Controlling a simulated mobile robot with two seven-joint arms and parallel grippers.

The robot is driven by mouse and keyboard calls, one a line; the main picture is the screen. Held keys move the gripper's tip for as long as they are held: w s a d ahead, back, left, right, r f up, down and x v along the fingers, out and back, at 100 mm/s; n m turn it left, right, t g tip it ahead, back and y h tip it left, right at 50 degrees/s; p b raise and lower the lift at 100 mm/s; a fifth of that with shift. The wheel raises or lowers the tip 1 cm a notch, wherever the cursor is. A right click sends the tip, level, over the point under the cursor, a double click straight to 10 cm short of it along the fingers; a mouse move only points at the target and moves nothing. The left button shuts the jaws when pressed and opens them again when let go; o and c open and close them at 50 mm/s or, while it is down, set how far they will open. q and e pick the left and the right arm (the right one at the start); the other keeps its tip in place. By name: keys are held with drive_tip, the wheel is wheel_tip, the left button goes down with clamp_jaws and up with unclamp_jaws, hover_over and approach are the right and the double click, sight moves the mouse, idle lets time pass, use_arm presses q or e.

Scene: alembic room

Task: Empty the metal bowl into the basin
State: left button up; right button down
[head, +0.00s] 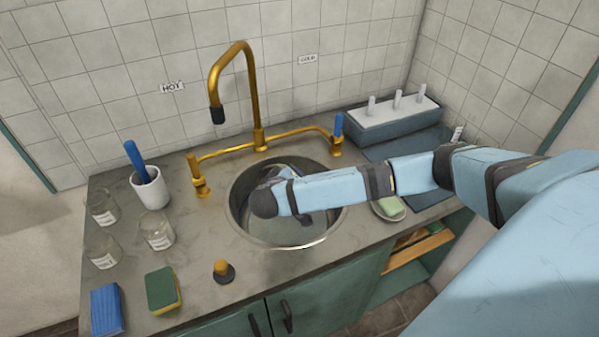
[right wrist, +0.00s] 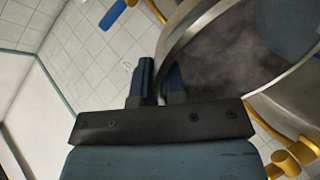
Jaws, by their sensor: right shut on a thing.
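The round metal basin (head: 320,243) is sunk into the counter beneath the gold tap. My right arm reaches across it from the right and covers much of its inside. In the right wrist view my right gripper (right wrist: 160,82) is shut on the rim of the metal bowl (right wrist: 180,42), one finger on each side of the wall. The bowl looks steeply tilted there, its dark inside partly showing. In the head view the arm largely hides the gripper and bowl over the basin. I cannot tell whether anything is in the bowl. My left gripper is out of view.
The gold tap (head: 255,95) arches behind the basin. Left are a white cup (head: 150,190) with a blue-handled tool, glass jars (head: 156,231), a green-yellow sponge (head: 162,290) and a blue sponge (head: 107,310). A soap dish (head: 388,208) lies right, near a grey box (head: 385,120).

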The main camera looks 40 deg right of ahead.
drive_tip(key=s+a+n+t+h+p, duration=0.1)
drive_tip(key=s+a+t+h+p, duration=0.1)
drive_tip(key=a+h+p, duration=0.4)
drive_tip(key=shift+a+t+p, duration=0.4)
drive_tip(key=shift+t+p, duration=0.2)
drive_tip(key=shift+p, duration=0.85)
idle(0.6)
